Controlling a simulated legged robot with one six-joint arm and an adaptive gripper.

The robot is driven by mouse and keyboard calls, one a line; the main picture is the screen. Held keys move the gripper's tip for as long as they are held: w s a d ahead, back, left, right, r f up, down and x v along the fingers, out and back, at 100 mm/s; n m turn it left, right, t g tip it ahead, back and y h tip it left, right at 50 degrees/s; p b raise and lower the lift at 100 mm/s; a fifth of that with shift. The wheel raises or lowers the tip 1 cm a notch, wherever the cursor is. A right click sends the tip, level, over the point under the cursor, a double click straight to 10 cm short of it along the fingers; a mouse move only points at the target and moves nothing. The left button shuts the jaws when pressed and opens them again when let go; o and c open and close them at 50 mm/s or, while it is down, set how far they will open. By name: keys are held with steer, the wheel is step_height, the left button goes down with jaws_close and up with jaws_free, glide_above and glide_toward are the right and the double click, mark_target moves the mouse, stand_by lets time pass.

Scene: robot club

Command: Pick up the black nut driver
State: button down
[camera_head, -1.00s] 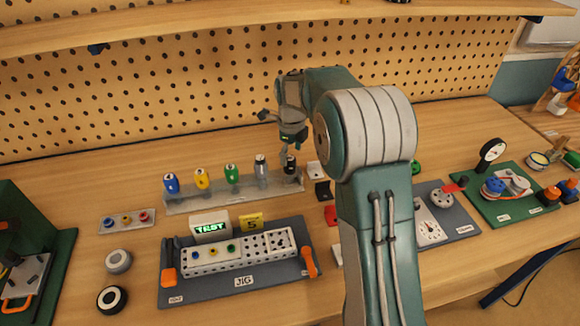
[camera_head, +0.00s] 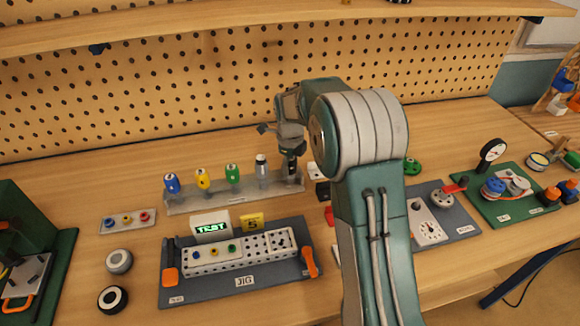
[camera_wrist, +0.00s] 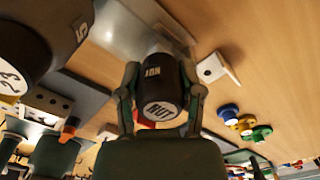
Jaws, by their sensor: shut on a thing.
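The black nut driver (camera_head: 291,167) is at the right end of the grey rack (camera_head: 217,197). In the wrist view its black handle (camera_wrist: 152,72), marked NUT on a pale end cap, lies between both fingers. My gripper (camera_head: 291,149) is over the handle from above and shut on it. The fingers (camera_wrist: 163,90) touch the handle's two sides in the wrist view. The driver's lower end is by the rack; I cannot tell whether it is clear of its slot.
A grey-topped driver (camera_head: 261,168) stands close left of the held one, then green (camera_head: 233,174), yellow (camera_head: 203,179) and blue (camera_head: 172,184) ones. The jig board (camera_head: 210,287) lies in front. A pegboard (camera_head: 180,90) rises behind. A large dark handle (camera_wrist: 45,40) fills the wrist view's upper left.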

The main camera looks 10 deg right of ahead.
steer(key=shift+r, duration=0.4)
step_height(320, 180, up, 2)
steer(key=shift+r, duration=0.15)
steer(key=s+d+r, duration=0.9)
steer(key=s+d, duration=0.1)
steer(key=shift+r, duration=0.4)
